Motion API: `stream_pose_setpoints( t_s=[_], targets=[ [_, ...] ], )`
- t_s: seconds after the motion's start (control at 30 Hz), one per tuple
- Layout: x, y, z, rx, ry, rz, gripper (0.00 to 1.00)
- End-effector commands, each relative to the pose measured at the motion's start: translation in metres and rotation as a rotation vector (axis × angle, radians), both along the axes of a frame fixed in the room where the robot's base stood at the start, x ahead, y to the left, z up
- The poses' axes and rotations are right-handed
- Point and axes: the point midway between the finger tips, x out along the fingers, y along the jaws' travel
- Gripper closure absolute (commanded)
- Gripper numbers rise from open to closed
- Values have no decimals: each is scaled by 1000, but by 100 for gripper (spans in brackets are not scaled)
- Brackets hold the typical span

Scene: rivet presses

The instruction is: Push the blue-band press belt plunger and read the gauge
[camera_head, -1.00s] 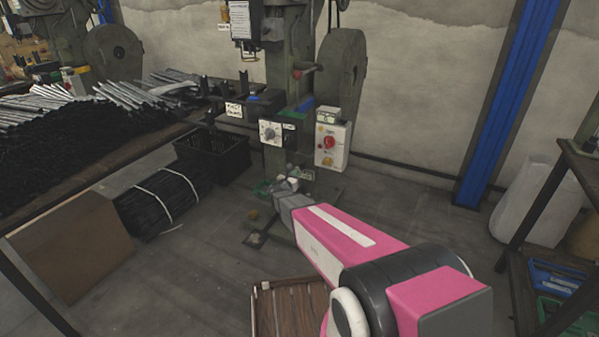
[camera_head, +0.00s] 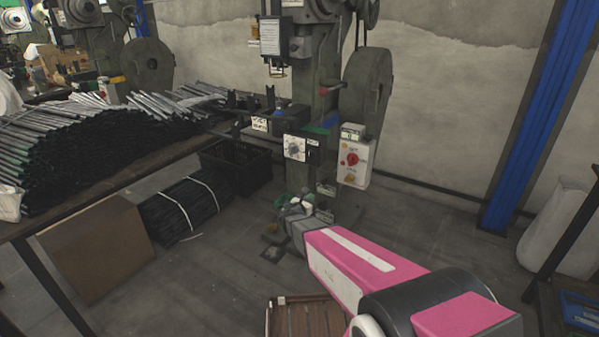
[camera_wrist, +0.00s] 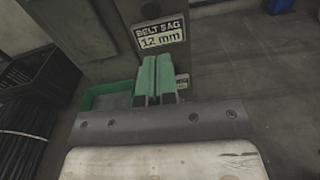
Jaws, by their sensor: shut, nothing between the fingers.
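The press (camera_head: 330,110) stands at the wall in the head view, with a big dark wheel (camera_head: 365,100) on its right. My gripper (camera_head: 298,199) is low in front of the press column. In the wrist view its green fingers (camera_wrist: 157,78) are together and empty, just below a "BELT SAG 12 mm" plate (camera_wrist: 162,35); contact is unclear. The plunger is not clearly seen.
A white box with a red knob (camera_head: 352,160) hangs right of the dial. A black crate (camera_head: 238,170), a rod-laden table and a strapped bundle (camera_head: 180,212) lie left. A green tray (camera_wrist: 105,97) sits beside my fingers.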

Motion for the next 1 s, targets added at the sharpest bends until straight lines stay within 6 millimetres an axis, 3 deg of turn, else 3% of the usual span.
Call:
stream_pose_setpoints(
  t_s=[0.27, 0.5, 0.73, 1.0],
  targets=[
    [-53, -60, 11, 399, -98, -263, 100],
    [-124, -102, 10, 866, -245, -631, 100],
    [-193, -109, 11, 1280, -398, -1039, 100],
    [-258, -82, 25, 1667, -539, -1543, 100]
  ],
)
